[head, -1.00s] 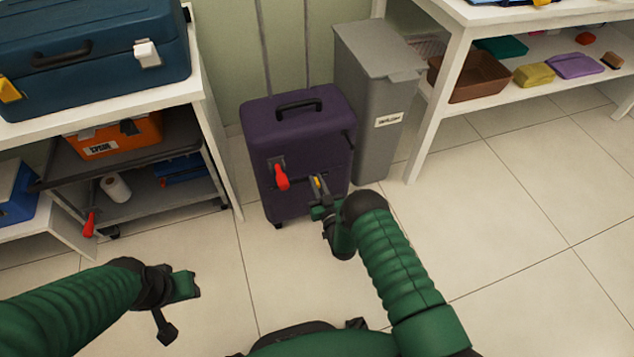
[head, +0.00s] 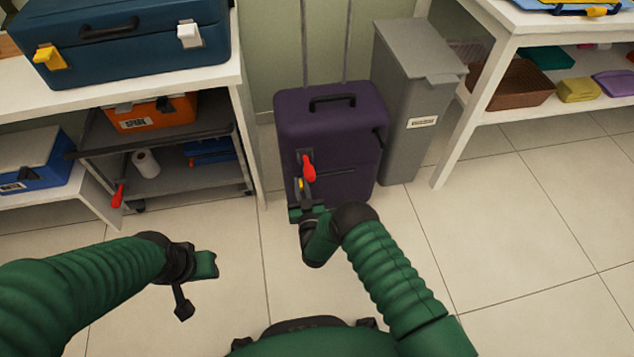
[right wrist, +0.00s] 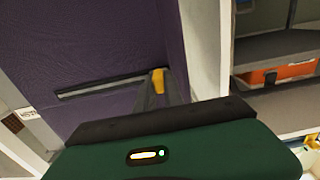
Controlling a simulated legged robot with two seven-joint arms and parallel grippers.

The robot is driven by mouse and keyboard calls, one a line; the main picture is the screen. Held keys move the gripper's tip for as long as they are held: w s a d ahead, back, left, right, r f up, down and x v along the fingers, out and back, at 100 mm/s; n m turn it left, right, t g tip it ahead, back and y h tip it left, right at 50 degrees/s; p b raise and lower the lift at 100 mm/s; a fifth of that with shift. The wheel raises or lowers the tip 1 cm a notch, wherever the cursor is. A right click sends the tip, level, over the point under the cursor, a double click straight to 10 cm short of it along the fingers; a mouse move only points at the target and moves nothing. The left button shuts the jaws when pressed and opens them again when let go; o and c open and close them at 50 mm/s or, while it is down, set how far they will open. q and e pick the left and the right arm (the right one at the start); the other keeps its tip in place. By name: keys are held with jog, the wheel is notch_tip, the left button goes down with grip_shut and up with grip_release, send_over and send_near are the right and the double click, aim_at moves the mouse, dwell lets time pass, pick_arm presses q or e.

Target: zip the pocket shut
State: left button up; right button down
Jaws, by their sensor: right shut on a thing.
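A purple suitcase (head: 345,122) stands upright on the floor. A dark zip line (head: 338,172) crosses its front; in the right wrist view the zip line (right wrist: 100,88) ends near a yellow pull tab (right wrist: 158,80). In the head view the yellow tab (head: 299,184) is near the suitcase's left edge, below a red latch handle (head: 309,169). My right gripper (head: 299,190) is shut on the yellow tab, close to the suitcase front. My left gripper (head: 195,282) is away from the suitcase, at lower left, its jaws unclear.
A grey bin (head: 408,110) stands close at the suitcase's right. A white table (head: 240,90) with a blue case (head: 120,45) is at left, above a dark cart (head: 165,165). A white shelf (head: 465,125) is at right. The tiled floor in front is clear.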

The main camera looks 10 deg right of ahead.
jog(key=shift+a, duration=0.25)
jog(key=c, duration=1.4)
grip_release()
jog(key=shift+a, duration=0.1)
jog(key=shift+c, duration=0.2)
jog(key=shift+s, duration=0.25)
jog(key=s+p, duration=0.7)
jog(key=s, duration=0.9)
jog(key=shift+s+d, duration=0.2)
jog(key=shift+d, duration=0.15)
